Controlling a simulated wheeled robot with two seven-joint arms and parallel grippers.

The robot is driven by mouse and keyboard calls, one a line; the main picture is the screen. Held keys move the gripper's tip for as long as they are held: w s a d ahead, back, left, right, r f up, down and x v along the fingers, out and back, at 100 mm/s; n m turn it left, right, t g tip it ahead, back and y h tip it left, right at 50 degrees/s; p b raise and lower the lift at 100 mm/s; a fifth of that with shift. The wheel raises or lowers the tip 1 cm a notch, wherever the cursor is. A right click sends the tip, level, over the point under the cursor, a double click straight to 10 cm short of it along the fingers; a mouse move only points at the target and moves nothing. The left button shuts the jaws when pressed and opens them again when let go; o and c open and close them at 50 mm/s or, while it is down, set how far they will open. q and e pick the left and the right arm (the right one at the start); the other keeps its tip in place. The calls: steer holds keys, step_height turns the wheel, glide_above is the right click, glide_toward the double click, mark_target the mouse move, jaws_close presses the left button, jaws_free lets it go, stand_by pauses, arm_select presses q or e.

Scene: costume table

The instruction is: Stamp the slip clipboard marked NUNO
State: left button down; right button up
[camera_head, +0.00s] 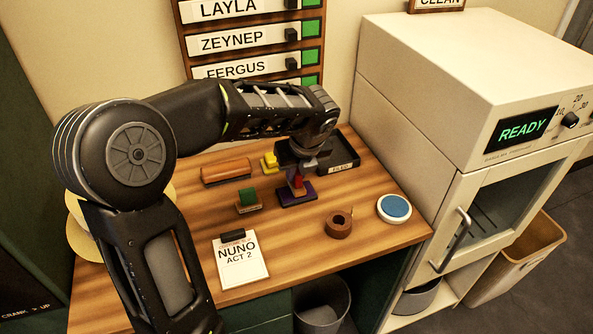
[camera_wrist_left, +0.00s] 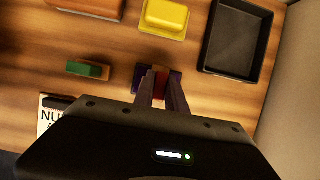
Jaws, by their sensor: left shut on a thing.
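The slip clipboard marked NUNO, ACT 2 (camera_head: 240,262) lies flat at the table's front edge, its dark clip at the top; its corner shows in the left wrist view (camera_wrist_left: 52,118). My left gripper (camera_head: 297,180) is shut on the red-handled stamp (camera_head: 298,184), which is at a dark purple pad (camera_head: 286,200). The left wrist view shows the fingers (camera_wrist_left: 161,92) on the red handle (camera_wrist_left: 160,76) above the purple base. I cannot tell whether the stamp touches the pad. My right gripper is not in view.
A green stamp (camera_head: 248,197) and yellow stamp (camera_head: 269,163) stand near the left gripper. A brown block (camera_head: 226,171), tape roll (camera_head: 339,224), blue round pad (camera_head: 394,208) and dark tray (camera_head: 342,166) are on the table. A cream cabinet (camera_head: 405,110) borders the right.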

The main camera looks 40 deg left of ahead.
arm_select(q)
steer(key=shift+f, duration=0.4)
steer(key=shift+f, duration=0.15)
stand_by(1.7)
step_height(320, 180, up, 5)
steer(key=p, duration=0.4)
steer(key=shift+p, duration=0.4)
step_height(320, 180, up, 2)
steer(key=shift+r+p, duration=0.15)
steer(key=shift+p, duration=0.95)
